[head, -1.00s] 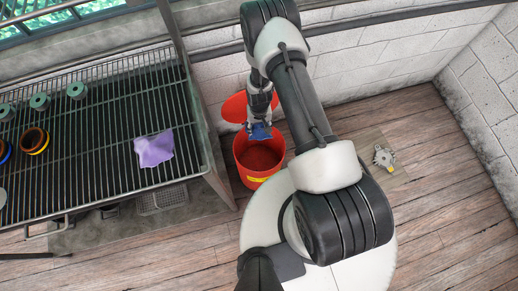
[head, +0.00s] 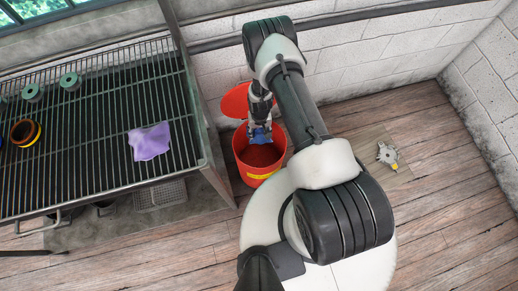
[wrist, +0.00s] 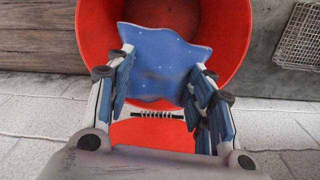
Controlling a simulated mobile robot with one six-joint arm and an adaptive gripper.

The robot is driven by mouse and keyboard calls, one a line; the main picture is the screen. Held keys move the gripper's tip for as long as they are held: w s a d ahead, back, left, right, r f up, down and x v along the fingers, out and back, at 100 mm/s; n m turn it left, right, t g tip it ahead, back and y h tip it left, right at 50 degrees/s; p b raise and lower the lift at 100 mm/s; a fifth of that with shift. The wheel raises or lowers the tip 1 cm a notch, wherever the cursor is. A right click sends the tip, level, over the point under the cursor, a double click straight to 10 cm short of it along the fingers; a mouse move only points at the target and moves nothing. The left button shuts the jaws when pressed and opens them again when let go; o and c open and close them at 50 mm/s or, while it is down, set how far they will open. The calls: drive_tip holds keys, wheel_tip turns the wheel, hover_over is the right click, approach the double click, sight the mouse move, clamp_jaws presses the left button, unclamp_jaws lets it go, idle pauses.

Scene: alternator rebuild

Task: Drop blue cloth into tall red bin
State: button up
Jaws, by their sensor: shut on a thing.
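The blue cloth (wrist: 165,60) hangs from my gripper (wrist: 160,85) in the wrist view, spread over the opening of the tall red bin (wrist: 95,30). In the head view my gripper (head: 260,128) is at the bin's mouth, shut on the blue cloth (head: 259,136). The tall red bin (head: 257,172) stands on the floor with its lid (head: 234,101) raised behind it. The cloth is over the opening; how far it reaches below the rim is hard to tell.
A wire rack bench (head: 90,165) stands left of the bin, with a purple cloth (head: 149,142) and several round parts on it. A metal part (head: 388,156) lies on the floor at right. A block wall is behind the bin.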

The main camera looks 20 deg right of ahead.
drive_tip(key=o, duration=1.1)
drive_tip(key=shift+r, duration=0.1)
wheel_tip(320, 180, up, 12)
idle(0.4)
